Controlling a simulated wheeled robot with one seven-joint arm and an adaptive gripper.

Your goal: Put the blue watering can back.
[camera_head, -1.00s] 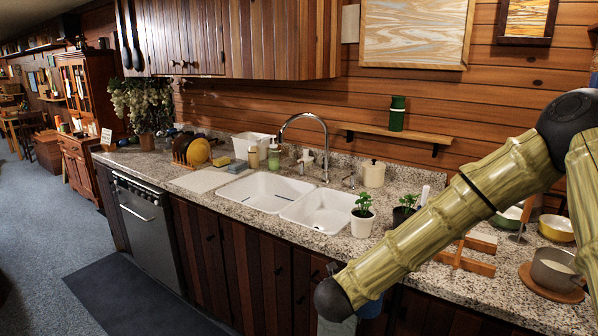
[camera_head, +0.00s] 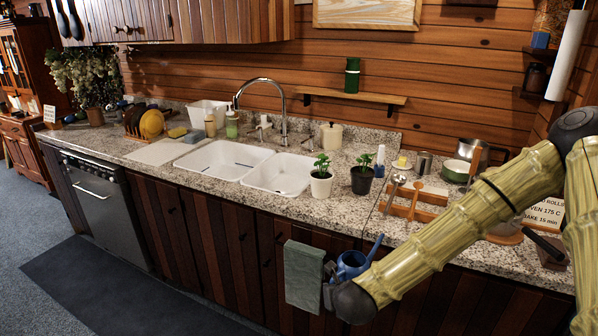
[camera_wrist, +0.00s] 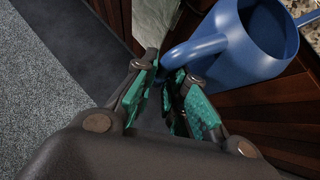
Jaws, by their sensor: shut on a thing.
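The blue watering can (camera_head: 352,265) hangs in the air in front of the dark wooden cabinets, just below the counter edge. Its spout points up and right. My gripper (camera_wrist: 168,78) is shut on a curved blue part, seemingly the handle, of the watering can (camera_wrist: 225,50) in the wrist view. The can's open top shows there. In the head view my wrist hides part of the can's lower side, and my fingers (camera_head: 328,285) show only partly.
A granite counter (camera_head: 225,195) holds a double sink (camera_head: 280,172), two potted plants (camera_head: 320,180) and a wooden stand (camera_head: 410,205). A wall shelf (camera_head: 385,98) holds a green canister (camera_head: 352,75). A grey-green towel (camera_head: 303,275) hangs on the cabinet front beside the can.

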